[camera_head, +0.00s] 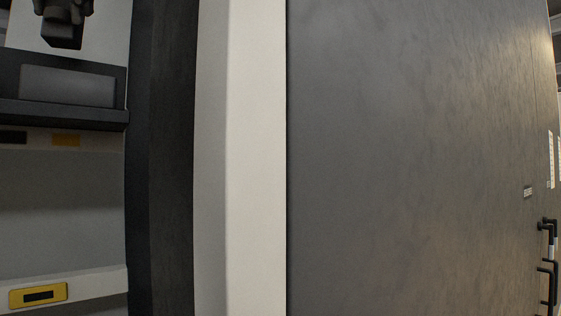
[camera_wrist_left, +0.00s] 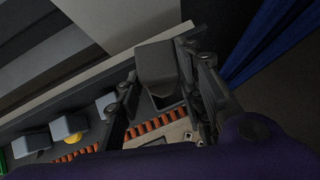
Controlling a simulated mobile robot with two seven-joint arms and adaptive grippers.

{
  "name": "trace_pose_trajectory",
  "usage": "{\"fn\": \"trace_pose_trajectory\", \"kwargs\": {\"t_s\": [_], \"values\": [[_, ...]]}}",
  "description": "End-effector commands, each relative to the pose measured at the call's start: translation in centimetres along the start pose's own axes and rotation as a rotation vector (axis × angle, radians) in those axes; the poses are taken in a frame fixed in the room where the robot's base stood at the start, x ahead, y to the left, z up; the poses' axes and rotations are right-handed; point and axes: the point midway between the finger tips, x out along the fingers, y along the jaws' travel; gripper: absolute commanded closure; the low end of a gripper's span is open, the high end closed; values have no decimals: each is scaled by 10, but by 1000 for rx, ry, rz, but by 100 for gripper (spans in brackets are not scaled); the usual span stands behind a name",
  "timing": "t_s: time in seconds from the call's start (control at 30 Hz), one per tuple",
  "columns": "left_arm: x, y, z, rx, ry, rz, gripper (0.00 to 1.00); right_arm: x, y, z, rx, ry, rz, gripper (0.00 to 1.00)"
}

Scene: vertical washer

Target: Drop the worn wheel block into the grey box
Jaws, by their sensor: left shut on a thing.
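My left gripper (camera_wrist_left: 158,82) is shut on a grey block with a sloped top (camera_wrist_left: 157,62), which I take to be the worn wheel block. The block sits between the two dark fingers in the left wrist view. In the head view the left gripper (camera_head: 63,30) shows only as a dark shape at the top left edge, and I cannot clearly separate the block from it there. I cannot make out the grey box in either view. My right gripper is not in view.
Several similar grey blocks (camera_wrist_left: 68,129) stand in a row with an orange-and-black striped edge (camera_wrist_left: 150,126). Blue folded material (camera_wrist_left: 265,45) is at the upper right. A large grey machine panel (camera_head: 410,150) and a pale post (camera_head: 255,160) fill most of the head view.

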Motion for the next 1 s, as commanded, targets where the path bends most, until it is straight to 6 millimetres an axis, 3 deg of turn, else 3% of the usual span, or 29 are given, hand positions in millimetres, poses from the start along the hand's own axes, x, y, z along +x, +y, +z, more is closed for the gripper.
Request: {"fn": "trace_pose_trajectory", "kwargs": {"t_s": [0.4, 0.87, 0.9, 1.0], "values": [[30, 0, -26, 2, 0, 0, 93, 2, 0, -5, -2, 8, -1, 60], [35, 0, -31, 0, -1, 1, 93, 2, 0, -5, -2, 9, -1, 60], [35, 0, -31, 0, -1, 1, 59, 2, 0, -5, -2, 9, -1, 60], [35, 0, -31, 1, -1, 1, 46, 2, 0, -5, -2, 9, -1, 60]]}}
